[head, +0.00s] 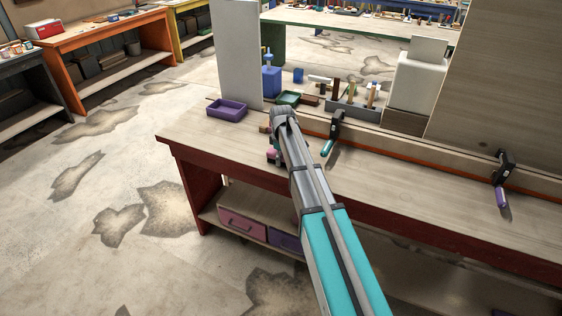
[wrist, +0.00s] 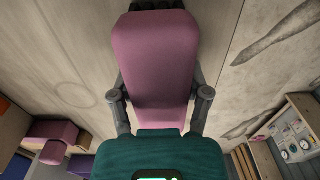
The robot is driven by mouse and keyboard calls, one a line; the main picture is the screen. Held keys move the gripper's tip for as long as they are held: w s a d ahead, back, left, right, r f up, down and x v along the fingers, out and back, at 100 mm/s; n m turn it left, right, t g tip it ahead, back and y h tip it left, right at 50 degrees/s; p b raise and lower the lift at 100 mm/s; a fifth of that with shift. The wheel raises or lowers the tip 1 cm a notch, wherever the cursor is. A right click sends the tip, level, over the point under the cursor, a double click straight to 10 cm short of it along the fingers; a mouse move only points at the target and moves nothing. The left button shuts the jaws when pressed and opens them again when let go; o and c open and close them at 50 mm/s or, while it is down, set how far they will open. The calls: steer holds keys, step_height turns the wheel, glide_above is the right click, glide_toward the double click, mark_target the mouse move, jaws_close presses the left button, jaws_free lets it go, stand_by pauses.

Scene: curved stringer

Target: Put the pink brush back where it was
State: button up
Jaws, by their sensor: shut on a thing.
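The pink brush (wrist: 153,60) fills the upper middle of the wrist view, with dark bristles at its top edge. My gripper (wrist: 160,105) has one finger on each side of the pink body and is shut on it. In the head view my gripper (head: 272,145) is mostly hidden behind my arm, over the left part of the workbench (head: 420,195). Small pink parts show beside it there. Whether the brush touches the bench top cannot be told.
A purple tray (head: 227,110) and a green tray (head: 288,98) lie behind my gripper. A tool block (head: 355,112) stands further right. Clamps with a teal handle (head: 327,148) and a purple handle (head: 502,197) sit along the bench's rail. The front right bench top is clear.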

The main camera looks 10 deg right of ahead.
steer(key=shift+f, duration=0.2)
steer(key=o, duration=1.1)
steer(key=shift+r, duration=0.15)
step_height(320, 180, up, 12)
steer(key=p, duration=1.2)
steer(key=shift+r, duration=0.1)
stand_by(0.3)
steer(key=s+m, duration=1)
steer(key=s, duration=1.9)
steer(key=shift+m, duration=0.4)
